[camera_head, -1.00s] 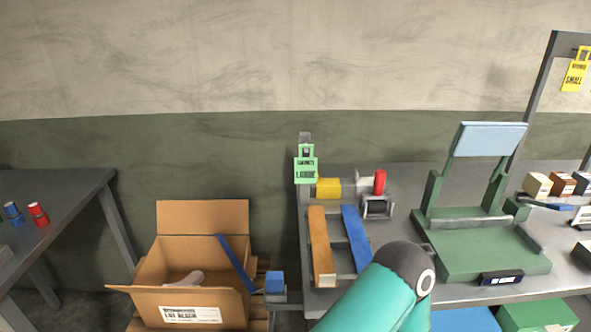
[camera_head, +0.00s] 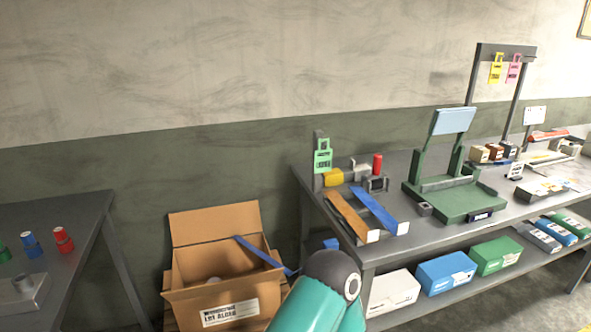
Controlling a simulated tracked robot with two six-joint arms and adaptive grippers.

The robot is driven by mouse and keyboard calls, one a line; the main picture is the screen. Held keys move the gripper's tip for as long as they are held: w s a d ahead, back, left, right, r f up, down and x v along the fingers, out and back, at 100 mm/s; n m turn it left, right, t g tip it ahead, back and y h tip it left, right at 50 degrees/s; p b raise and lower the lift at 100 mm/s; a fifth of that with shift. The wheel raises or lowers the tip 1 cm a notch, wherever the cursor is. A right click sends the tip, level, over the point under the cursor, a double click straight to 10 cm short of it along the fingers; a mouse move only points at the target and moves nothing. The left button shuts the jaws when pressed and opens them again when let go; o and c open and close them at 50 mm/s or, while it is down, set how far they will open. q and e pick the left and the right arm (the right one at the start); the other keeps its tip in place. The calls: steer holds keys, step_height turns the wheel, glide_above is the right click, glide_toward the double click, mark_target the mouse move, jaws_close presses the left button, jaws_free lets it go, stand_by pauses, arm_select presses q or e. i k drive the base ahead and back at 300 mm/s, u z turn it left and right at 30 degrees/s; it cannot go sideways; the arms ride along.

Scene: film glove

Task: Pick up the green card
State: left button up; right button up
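The green card (camera_head: 322,156) hangs upright on a short grey post at the back left corner of the grey workbench (camera_head: 405,250). It has dark print and a cut-out at its top. A yellow block (camera_head: 333,177) sits just in front of it. One teal arm of mine with a dark joint rises from the bottom middle, below and in front of the card. Its gripper is out of the frame. My other arm and gripper are not in view. Nothing touches the card except its post.
An open cardboard box (camera_head: 216,265) stands left of the bench. A dark table (camera_head: 55,235) with red, blue and green spools is at far left. An orange and a blue strip (camera_head: 380,210), a red cylinder (camera_head: 377,164) and a green fixture (camera_head: 455,200) occupy the bench.

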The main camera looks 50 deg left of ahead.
mark_target(323, 158)
steer(key=u, duration=0.1)
steer(key=k, duration=0.4)
steer(key=u, duration=0.65)
steer(key=i, duration=0.4)
steer(key=u, duration=0.15)
